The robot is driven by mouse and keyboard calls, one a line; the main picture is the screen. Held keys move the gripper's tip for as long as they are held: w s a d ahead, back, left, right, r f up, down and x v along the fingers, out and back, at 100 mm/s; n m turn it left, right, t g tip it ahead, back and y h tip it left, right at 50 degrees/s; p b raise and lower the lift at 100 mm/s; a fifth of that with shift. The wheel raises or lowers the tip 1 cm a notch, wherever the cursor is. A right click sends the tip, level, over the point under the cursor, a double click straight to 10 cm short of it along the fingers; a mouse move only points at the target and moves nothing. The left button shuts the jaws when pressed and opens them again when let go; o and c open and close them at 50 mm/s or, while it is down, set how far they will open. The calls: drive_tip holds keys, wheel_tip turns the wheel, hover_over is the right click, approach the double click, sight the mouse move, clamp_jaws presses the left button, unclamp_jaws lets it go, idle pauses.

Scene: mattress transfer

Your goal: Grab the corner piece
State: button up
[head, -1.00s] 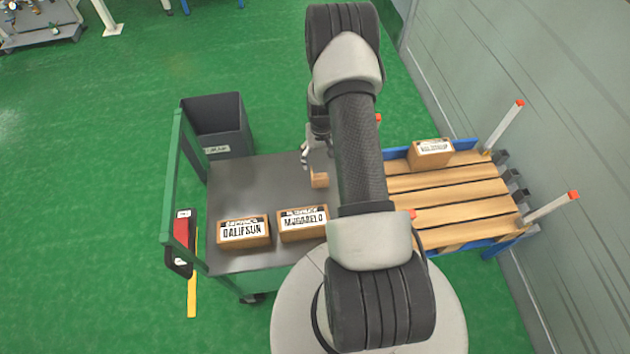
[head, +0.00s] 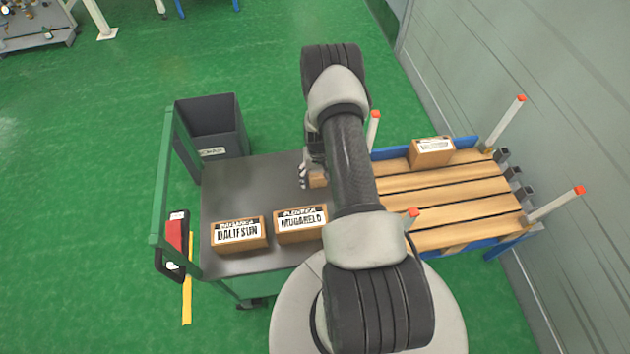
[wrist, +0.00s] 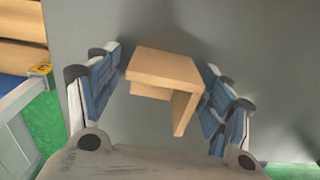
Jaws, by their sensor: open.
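The corner piece (wrist: 165,70) is a small light-brown angled block on the dark cart top. In the wrist view it lies between the two blue-padded fingers of my gripper (wrist: 160,95), with gaps visible on both sides. The fingers are open and do not hold it. In the head view the corner piece (head: 317,180) shows only partly beside my gripper (head: 306,178); my arm hides the rest.
Two labelled cardboard boxes (head: 239,233) (head: 301,223) stand at the cart's front edge. The cart top (head: 240,185) is clear behind them. A dark bin (head: 212,125) stands behind the cart. A wooden pallet (head: 450,185) with corner posts and one box (head: 431,152) is at right.

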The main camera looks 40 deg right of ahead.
drive_tip(key=shift+r, duration=0.1)
drive_tip(key=shift+c, duration=0.4)
drive_tip(key=c, duration=0.9)
drive_tip(key=shift+r, duration=0.1)
